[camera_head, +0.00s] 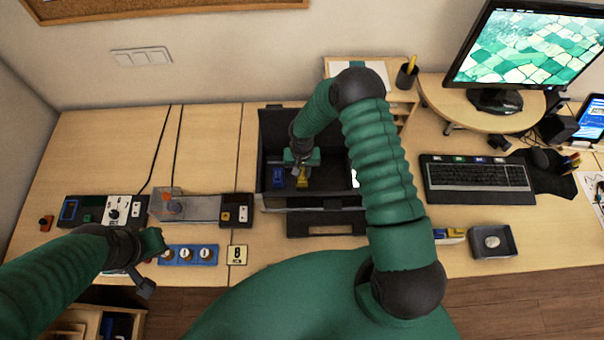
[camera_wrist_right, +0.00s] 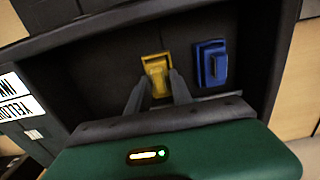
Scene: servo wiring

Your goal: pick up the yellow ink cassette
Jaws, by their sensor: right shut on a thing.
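The yellow ink cassette (camera_head: 302,178) is inside the dark open printer box (camera_head: 330,180), to the right of a blue cassette (camera_head: 278,176). My right gripper (camera_head: 301,164) reaches down into the box and is shut on the yellow cassette. In the right wrist view the yellow cassette (camera_wrist_right: 157,72) shows between the two fingertips (camera_wrist_right: 160,88), and the blue cassette (camera_wrist_right: 212,64) stands to its right, apart from the fingers. My left gripper (camera_head: 150,258) hangs near the table's front edge at the left; its fingers are too small to tell open from shut.
The box walls close in around my right gripper. A blue strip with several round knobs (camera_head: 188,254) lies by my left gripper. A control panel (camera_head: 117,209) stands behind it. A keyboard (camera_head: 478,176) and a small dark tray (camera_head: 492,242) are at the right.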

